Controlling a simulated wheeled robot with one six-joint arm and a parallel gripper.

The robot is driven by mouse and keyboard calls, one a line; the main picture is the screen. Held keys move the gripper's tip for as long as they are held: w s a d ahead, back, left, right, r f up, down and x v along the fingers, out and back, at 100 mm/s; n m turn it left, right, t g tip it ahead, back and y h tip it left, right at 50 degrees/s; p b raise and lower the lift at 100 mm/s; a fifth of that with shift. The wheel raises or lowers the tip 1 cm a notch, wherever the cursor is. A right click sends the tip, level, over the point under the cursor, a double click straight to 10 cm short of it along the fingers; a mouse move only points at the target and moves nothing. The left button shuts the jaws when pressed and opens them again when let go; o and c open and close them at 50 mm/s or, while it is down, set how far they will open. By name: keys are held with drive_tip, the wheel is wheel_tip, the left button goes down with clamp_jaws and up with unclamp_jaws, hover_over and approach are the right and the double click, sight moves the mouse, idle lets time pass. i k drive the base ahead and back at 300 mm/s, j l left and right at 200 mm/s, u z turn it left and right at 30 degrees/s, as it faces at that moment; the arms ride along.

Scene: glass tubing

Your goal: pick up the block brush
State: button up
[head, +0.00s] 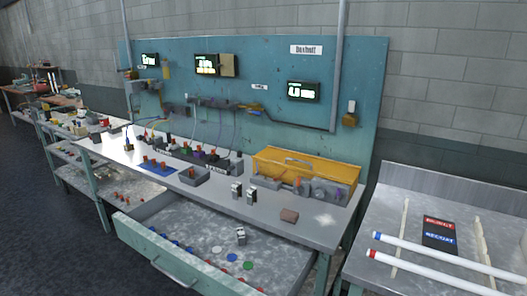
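A small reddish-brown block (289,215), which looks like the block brush, lies flat near the front edge of the workbench top (262,222), right of the middle. Its bristles cannot be made out at this size. A pale powdery patch (325,220) is on the bench just right of it. Nothing touches the block. My gripper is not in view.
Two small metal blocks (243,192) stand left of the brush. A yellow case (305,170) is behind it. An open drawer (195,235) with coloured discs juts out below. A side table (440,230) at right holds white tubes (440,275).

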sight(287, 216)
drive_tip(key=i, duration=1)
